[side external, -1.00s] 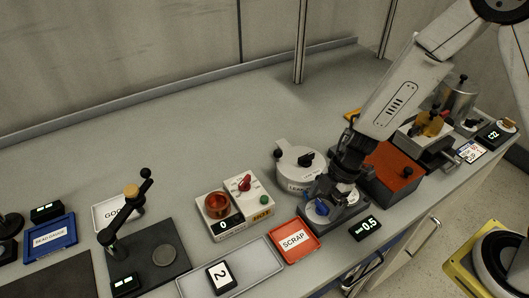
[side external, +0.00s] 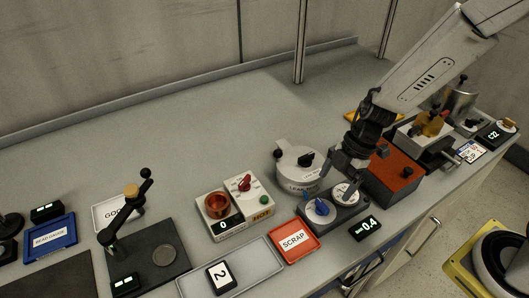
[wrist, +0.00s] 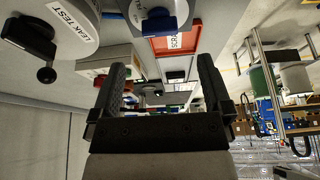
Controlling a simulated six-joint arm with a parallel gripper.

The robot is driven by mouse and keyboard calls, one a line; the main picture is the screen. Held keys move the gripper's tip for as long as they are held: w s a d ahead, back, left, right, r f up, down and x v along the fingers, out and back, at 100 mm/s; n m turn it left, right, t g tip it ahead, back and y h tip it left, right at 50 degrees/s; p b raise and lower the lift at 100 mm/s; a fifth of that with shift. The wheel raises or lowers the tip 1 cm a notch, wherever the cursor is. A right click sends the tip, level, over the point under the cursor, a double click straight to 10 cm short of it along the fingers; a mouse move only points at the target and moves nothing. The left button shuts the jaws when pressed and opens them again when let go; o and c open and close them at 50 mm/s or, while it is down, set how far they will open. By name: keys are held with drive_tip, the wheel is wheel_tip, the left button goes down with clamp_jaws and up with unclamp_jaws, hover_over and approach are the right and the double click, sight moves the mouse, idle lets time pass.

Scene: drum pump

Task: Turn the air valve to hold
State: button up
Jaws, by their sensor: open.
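The air valve is a blue knob (side external: 318,207) on a pale round dial, set in a dark grey block (side external: 347,210) beside a white round gauge (side external: 345,193). The blue knob also shows at the top of the wrist view (wrist: 166,24). The dial's markings are too small to read, so I cannot tell the knob's setting. My gripper (side external: 346,178) is above the gauge end of the block, apart from the knob. In the wrist view my gripper (wrist: 162,75) has its two fingers apart with nothing held between them.
A LEAK TEST pot (side external: 298,170) stands behind the block. A red SCRAP tray (side external: 292,242) is to the left, and a display reading -0.4 (side external: 366,228) is in front. An orange-topped box (side external: 396,166) is close on the right. The back bench is clear.

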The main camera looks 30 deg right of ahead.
drive_tip(key=shift+d+r, duration=0.25)
drive_tip(key=shift+r, duration=0.35)
drive_tip(key=w+d+r+m+t+h, duration=0.3)
drive_tip(key=w+d+r+m+t, duration=0.3)
drive_tip(key=m, duration=0.4)
drive_tip(key=s+d+f+m+g+h, duration=0.1)
drive_tip(key=s+d+m+g, duration=0.2)
drive_tip(key=s+m, duration=0.5)
drive_tip(key=shift+s+f+h, duration=0.3)
drive_tip(key=shift+s+f, duration=0.05)
drive_tip(key=shift+s, duration=1.35)
